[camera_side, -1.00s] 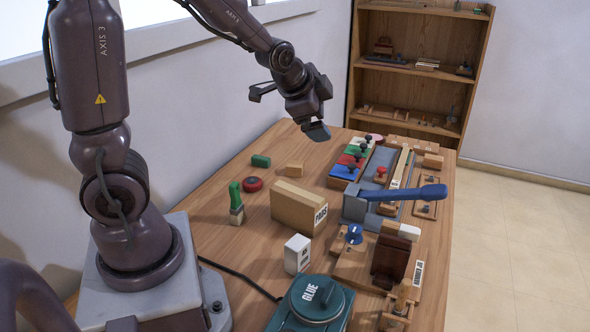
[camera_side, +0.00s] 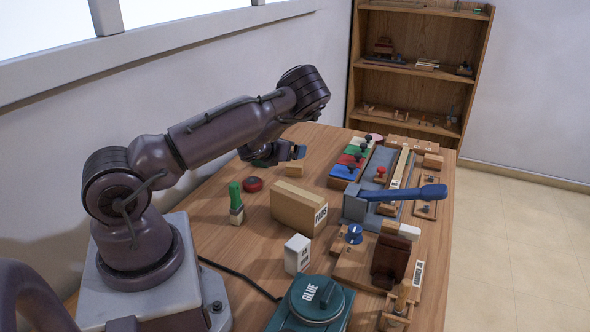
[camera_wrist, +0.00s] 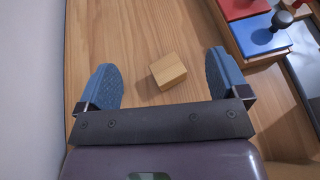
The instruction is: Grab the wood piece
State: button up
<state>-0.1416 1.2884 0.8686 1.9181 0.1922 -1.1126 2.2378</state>
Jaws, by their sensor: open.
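The wood piece is a small light-brown block (camera_side: 294,168) lying on the table behind the cardboard box. In the wrist view the wood piece (camera_wrist: 168,71) lies between and slightly ahead of the two blue finger pads, with clear gaps on both sides. My gripper (camera_wrist: 171,84) is open and empty. In the side view my gripper (camera_side: 273,155) is low over the table by the wood piece, partly hidden by my own arm.
A row of coloured blocks with knobs (camera_side: 350,164) is to the right; in the wrist view a blue block (camera_wrist: 262,36) is close to the right finger.

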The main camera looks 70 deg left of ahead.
aim_at(293, 165)
notch_tip(293, 165, down, 5)
jog(key=shift+f, duration=0.2)
jog(key=x, duration=0.2)
jog(key=f+x, duration=0.1)
jog(key=shift+w+a+f, duration=0.1)
jog(key=shift+w+a, duration=0.05)
jog(key=shift+w, duration=0.05)
jog(key=shift+w+a+f, duration=0.3)
jog(key=shift+w+a, duration=0.1)
jog(key=shift+w, duration=0.15)
jog(key=c, duration=1)
